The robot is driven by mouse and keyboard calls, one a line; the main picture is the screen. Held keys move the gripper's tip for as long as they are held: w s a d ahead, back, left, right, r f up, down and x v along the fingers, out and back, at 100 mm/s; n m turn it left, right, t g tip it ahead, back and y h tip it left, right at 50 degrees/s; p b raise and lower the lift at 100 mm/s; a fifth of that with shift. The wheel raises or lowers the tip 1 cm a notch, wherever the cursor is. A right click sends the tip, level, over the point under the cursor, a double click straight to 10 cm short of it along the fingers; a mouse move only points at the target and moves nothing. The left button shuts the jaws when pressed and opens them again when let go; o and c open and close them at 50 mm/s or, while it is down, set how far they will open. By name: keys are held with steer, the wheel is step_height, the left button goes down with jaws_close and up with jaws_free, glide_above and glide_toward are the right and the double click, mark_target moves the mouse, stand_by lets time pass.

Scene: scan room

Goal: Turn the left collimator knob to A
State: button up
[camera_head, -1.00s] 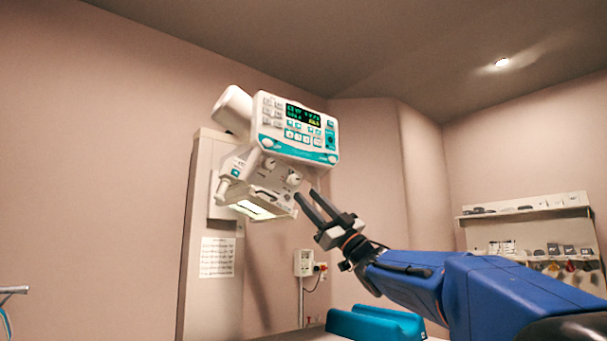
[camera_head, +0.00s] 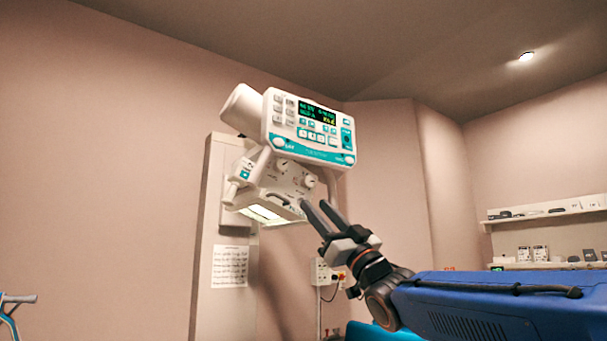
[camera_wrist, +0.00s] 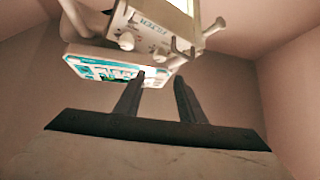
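The collimator (camera_head: 262,190) is a pale housing under the control console (camera_head: 308,128). Its front bears two round pale knobs, the left knob (camera_head: 280,167) and the right knob (camera_head: 309,181). The knobs' letter marks are too small to read. My gripper (camera_head: 315,204) is open and empty, its dark fingers pointing up. In the head view its tips appear just below the right knob, and the left knob is up and to the left. The wrist view shows the gripper (camera_wrist: 159,78) below the collimator (camera_wrist: 148,22), with the console (camera_wrist: 90,69) behind.
A pale column (camera_head: 203,255) with a paper sheet (camera_head: 230,266) stands behind the collimator. A wall socket box (camera_head: 320,271) is below my gripper. A shelf (camera_head: 550,213) hangs at the right. A teal object (camera_head: 375,334) is low in front. A metal handle (camera_head: 20,299) shows at left.

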mark_target(283, 169)
steer(key=shift+w+a+r, duration=0.1)
steer(key=x, duration=1.7)
steer(key=shift+w, duration=0.1)
steer(key=c, duration=0.8)
